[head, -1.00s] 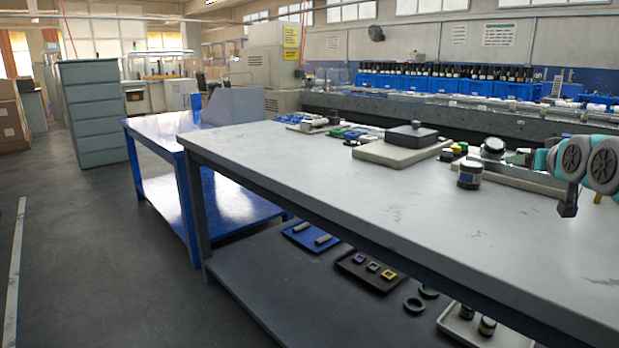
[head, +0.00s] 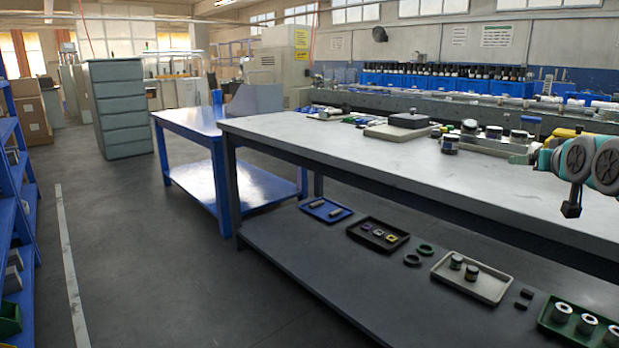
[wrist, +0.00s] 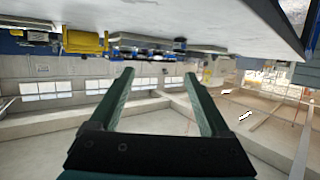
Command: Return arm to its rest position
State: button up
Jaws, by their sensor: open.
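My gripper (wrist: 158,73) is open in the wrist view, with two green fingers apart and nothing between them. The wrist view is upside down, with the tabletop along its top. In the head view my arm (head: 590,165) is folded at the right edge, in front of the grey worktable (head: 400,165). Its fingers there are small and hard to make out. I see no object held.
The worktable carries a dark jar (head: 450,144) and a grey block with a black top (head: 409,121). Its lower shelf holds several trays, including a beige one (head: 472,286). A blue rack (head: 15,190) stands at left. Floor (head: 150,250) between is clear.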

jog(key=s+a+f+n+g+y, duration=0.1)
jog(key=s+a+f+g, duration=0.15)
jog(key=a+f, duration=0.4)
jog(key=s+a+f+n+g+y, duration=0.1)
jog(key=s+a+f+y, duration=0.2)
jog(key=a, duration=0.6)
jog(key=s+a+f+n+g, duration=0.1)
jog(key=s+a+f+g, duration=0.1)
jog(key=s+a+f, duration=0.35)
jog(key=s+a+f+g, duration=0.3)
jog(key=s+f, duration=0.2)
jog(key=s, duration=0.5)
jog(key=s+a+f+g, duration=0.4)
jog(key=s+f, duration=0.2)
jog(key=s, duration=0.4)
jog(key=s+a+f+g, duration=0.3)
jog(key=s+a+f, duration=0.1)
jog(key=s, duration=0.6)
jog(key=shift+s+f, duration=0.35)
jog(key=shift+f, duration=0.55)
jog(key=shift+g, duration=0.25)
